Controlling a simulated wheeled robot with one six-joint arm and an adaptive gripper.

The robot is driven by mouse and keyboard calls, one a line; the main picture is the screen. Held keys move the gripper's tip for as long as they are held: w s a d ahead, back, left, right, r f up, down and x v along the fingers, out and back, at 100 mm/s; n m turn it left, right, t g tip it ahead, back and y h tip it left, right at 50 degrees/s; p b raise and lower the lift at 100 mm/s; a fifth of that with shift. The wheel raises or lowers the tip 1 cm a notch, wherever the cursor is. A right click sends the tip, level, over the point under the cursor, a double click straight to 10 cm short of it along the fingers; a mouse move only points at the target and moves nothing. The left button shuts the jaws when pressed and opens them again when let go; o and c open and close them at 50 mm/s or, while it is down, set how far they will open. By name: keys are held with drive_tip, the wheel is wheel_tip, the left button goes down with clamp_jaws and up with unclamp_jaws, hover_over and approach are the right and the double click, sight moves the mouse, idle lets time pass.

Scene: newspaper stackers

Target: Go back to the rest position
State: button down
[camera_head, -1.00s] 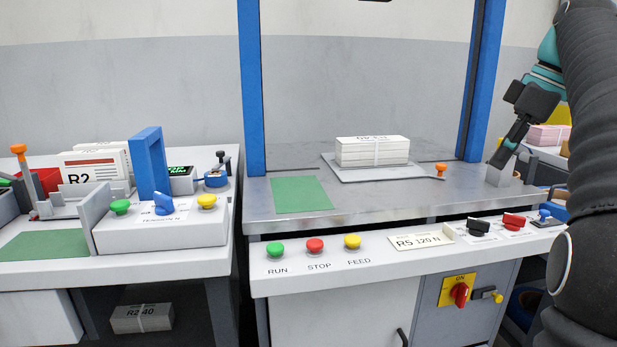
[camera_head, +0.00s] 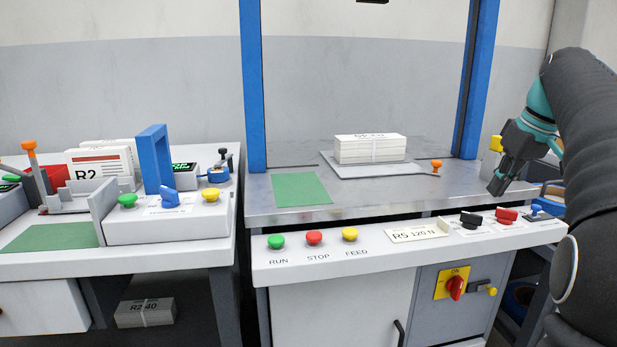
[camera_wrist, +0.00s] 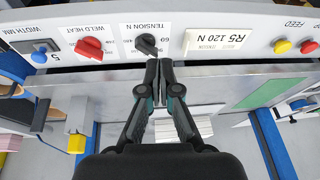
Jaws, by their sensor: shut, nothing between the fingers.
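My gripper (camera_head: 497,186) is at the right in the head view, above the right end of the metal tabletop (camera_head: 420,198). In the wrist view my gripper (camera_wrist: 159,66) has its two fingers together and holds nothing. In that view the fingertips appear just below the black tension knob (camera_wrist: 146,43), over the tabletop's edge. Whether they touch anything cannot be told, but they look apart from the panel. My arm (camera_head: 590,140) runs down the right side of the head view.
A strapped paper stack (camera_head: 370,149) sits on a plate between blue posts (camera_head: 252,85). An orange knob (camera_head: 436,164) stands beside it. The front panel holds green, red and yellow buttons (camera_head: 314,237), black and red knobs (camera_head: 471,219). Another bench (camera_head: 160,259) stands at the left.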

drive_tip(key=s+a+f+m+t+h, duration=0.1)
drive_tip(key=s+a+f, duration=0.9)
drive_tip(key=s, duration=0.2)
drive_tip(key=s+a+f+m+t, duration=0.1)
drive_tip(key=s+a+f, duration=1)
drive_tip(key=s, duration=0.2)
drive_tip(key=shift+s+m+h, duration=0.2)
drive_tip(key=shift+m+h, duration=0.2)
